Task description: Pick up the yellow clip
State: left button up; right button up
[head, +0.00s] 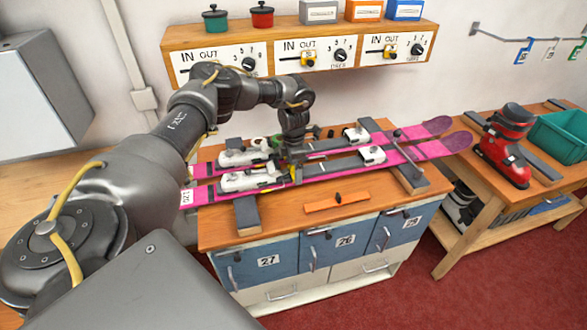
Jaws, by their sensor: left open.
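My left gripper (293,155) points down over the pink skis on the bench, between the white bindings. It is open, and its fingers are small and partly hidden by the wrist. My right gripper is not in view.
Two pink skis (430,149) lie across the wooden bench (280,225) on dark supports. An orange bar (337,202) lies at the front. A red boot (506,150) and a green bin (560,137) stand on the right table. A shelf with dial panels (300,48) hangs behind.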

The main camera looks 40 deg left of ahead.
pick_arm(q)
jog(key=shift+d+r, duration=0.1)
jog(key=c, duration=1.1)
jog(key=shift+r+b, duration=0.55)
jog(key=shift+b, duration=0.15)
jog(key=s+r, duration=0.1)
jog(key=r, duration=0.1)
jog(key=s+r+b, duration=0.2)
jog(key=r, duration=0.1)
jog(key=shift+s+r, duration=0.1)
jog(key=shift+r, duration=0.2)
jog(key=s+a+r, duration=0.1)
jog(key=s+r, duration=0.5)
jog(key=s, duration=0.5)
jog(key=shift+w+a+r+p, duration=0.1)
jog(key=shift+w+r+p, duration=0.05)
jog(key=shift+r+p, duration=3.5)
